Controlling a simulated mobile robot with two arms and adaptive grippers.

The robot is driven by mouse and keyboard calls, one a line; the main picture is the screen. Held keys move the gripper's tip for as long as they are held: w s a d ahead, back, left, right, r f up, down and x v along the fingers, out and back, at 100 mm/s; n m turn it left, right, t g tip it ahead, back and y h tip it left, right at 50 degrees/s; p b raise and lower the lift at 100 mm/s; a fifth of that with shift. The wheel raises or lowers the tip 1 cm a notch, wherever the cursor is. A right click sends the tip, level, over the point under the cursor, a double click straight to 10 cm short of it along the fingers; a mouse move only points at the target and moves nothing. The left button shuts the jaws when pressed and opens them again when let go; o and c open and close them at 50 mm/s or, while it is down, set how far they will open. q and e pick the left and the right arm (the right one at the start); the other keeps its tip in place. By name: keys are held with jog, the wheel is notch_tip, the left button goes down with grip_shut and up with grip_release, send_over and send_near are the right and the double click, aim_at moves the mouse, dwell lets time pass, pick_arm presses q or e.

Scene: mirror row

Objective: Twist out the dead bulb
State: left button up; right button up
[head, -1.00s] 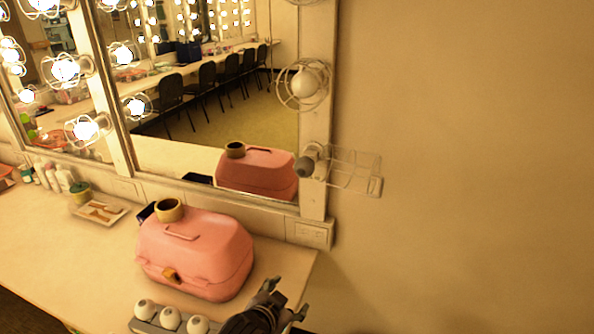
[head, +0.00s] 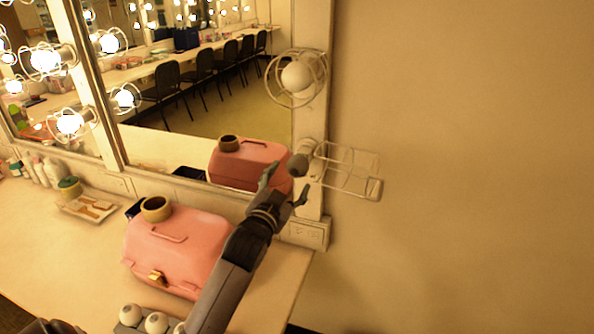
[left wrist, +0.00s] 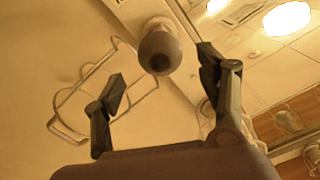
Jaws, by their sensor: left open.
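The dead bulb (head: 298,165) is dark grey and sits in the lowest socket (head: 310,150) of the mirror frame's right post. Its wire cage (head: 350,170) is swung open to the right. In the left wrist view the bulb (left wrist: 158,54) faces me end-on, with the cage (left wrist: 72,92) to its left. My left gripper (head: 285,185) is open and empty, just below and in front of the bulb. In the left wrist view its fingers (left wrist: 161,66) are spread, one to each side of the bulb, and I see no contact. My right gripper is not in view.
A pink case (head: 178,250) with a tape roll (head: 156,209) on top stands on the counter (head: 60,260), left of my arm. White bulbs (head: 156,322) sit in a grey holder at the front. A caged unlit white bulb (head: 297,76) is above. The right wall is bare.

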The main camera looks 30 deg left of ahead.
aim_at(298, 166)
pick_arm(q)
jog(key=shift+b+x, duration=0.4)
jog(key=shift+x, duration=3.25)
jog(key=shift+c, duration=0.2)
jog(key=c, duration=0.9)
